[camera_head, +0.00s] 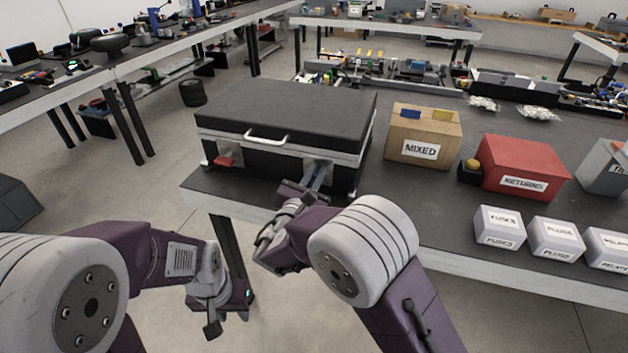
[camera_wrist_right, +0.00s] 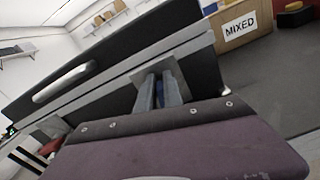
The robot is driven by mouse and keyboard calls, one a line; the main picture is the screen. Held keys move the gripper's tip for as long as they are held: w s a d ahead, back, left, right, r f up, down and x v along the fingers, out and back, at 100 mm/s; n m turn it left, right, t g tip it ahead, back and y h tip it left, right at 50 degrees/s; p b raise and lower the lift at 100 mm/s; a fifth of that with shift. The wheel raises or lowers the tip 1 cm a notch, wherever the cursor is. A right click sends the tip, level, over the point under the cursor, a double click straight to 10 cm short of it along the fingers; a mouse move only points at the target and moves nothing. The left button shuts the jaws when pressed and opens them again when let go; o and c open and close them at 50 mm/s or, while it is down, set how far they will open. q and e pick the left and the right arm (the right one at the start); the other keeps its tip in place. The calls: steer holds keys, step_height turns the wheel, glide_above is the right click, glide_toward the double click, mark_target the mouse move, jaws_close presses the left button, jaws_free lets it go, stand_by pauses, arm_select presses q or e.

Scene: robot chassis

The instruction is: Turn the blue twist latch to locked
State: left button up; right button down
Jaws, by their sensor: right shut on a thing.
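The black case (camera_head: 285,115) with a front handle stands on the dark bench. A red latch (camera_head: 225,161) is at the left of its front face. The blue twist latch (camera_wrist_right: 160,93) is on a metal plate at the right of that face, mostly hidden by the fingers. My right gripper (camera_head: 314,180) is shut on the blue latch, one finger on each side of it in the right wrist view (camera_wrist_right: 159,90). The latch's exact angle is hard to tell. My left gripper (camera_head: 229,322) hangs in front of the bench edge, empty, its fingers apart.
A cardboard box marked MIXED (camera_head: 419,136) and a red RETURNS bin (camera_head: 522,168) stand right of the case. Several small white labelled boxes (camera_head: 500,227) line the bench's front right.

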mark_target(327, 173)
steer(key=f+m+b, duration=0.1)
steer(key=m+b, duration=0.3)
steer(key=b, duration=0.3)
steer(key=d+f+m+b, duration=0.1)
steer(key=m+b, duration=0.4)
steer(key=b, duration=0.3)
steer(key=m+b, duration=0.4)
steer(key=b, duration=0.3)
steer(key=shift+s+d+f+m, duration=0.25)
steer(key=shift+d+f+m, duration=0.15)
steer(key=shift+m+b, duration=0.6)
steer(key=shift+b, duration=0.45)
steer(key=shift+r+m, duration=0.15)
steer(key=shift+m, duration=0.15)
steer(key=shift+r, duration=0.1)
steer(key=c, duration=1.5)
jaws_free()
steer(key=shift+w+a, duration=0.1)
